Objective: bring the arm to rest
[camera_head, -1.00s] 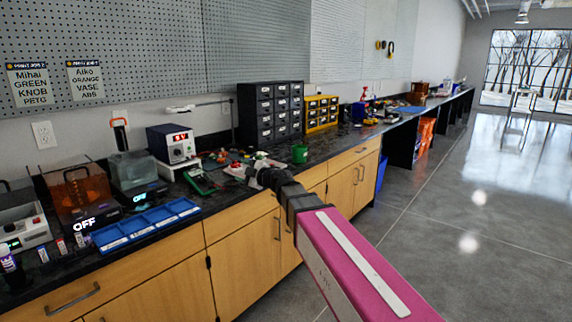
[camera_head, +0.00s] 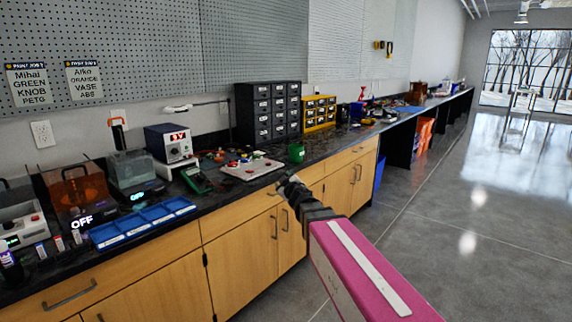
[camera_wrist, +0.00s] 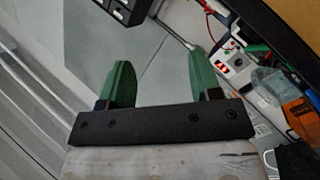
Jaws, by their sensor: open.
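My gripper (camera_head: 283,181) is at the end of my magenta arm, beside the front edge of the counter. In the wrist view my gripper (camera_wrist: 160,80) shows two green fingers spread well apart with nothing between them. The fingertips in the head view are small and partly lost against the counter edge.
The grey floor (camera_head: 455,250) on the right is clear.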

